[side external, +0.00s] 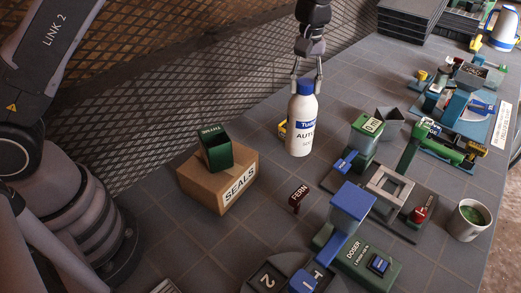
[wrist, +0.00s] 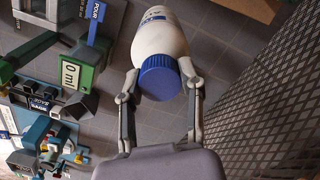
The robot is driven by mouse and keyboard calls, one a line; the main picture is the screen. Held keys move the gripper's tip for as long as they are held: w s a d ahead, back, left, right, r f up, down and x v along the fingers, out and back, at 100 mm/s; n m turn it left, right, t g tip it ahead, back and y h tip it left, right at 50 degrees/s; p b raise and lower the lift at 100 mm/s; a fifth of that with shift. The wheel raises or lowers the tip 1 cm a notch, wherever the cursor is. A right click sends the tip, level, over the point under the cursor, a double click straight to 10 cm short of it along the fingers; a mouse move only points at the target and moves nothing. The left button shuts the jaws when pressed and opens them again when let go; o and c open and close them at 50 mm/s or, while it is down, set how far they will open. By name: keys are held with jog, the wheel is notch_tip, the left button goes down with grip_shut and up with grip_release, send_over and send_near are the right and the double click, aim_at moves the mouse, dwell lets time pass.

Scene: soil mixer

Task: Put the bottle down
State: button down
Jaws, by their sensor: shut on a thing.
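The bottle (side external: 301,124) is white with a blue cap and a blue label band, and it is upright in the side external view. My gripper (side external: 306,80) is above it, with its fingers shut on the bottle at the blue cap. In the wrist view the cap (wrist: 158,77) sits between the two fingertips of my gripper (wrist: 160,80), and the white body extends beyond it. I cannot tell whether the bottle's base touches the table (side external: 258,123). A yellow thing (side external: 282,129) is partly hidden behind the bottle.
A cardboard box (side external: 220,180) marked SEALS, with a green container (side external: 214,148) on top, stands left of the bottle. The green 0 ml device (side external: 367,132) and blue doser (side external: 352,206) stand to the right. A mug (side external: 468,220) is near the right edge. A mesh fence (side external: 200,75) runs behind.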

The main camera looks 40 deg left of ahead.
notch_tip(320, 180, up, 6)
jog(key=shift+s+d, duration=0.45)
jog(key=shift+s, duration=0.15)
jog(key=s+d+n, duration=0.1)
jog(key=s+d, duration=0.2)
jog(key=s, duration=2.4)
notch_tip(320, 180, down, 15)
jog(key=shift+w+f, duration=0.1)
jog(key=c, duration=0.7)
grip_release()
jog(key=shift+o, duration=0.2)
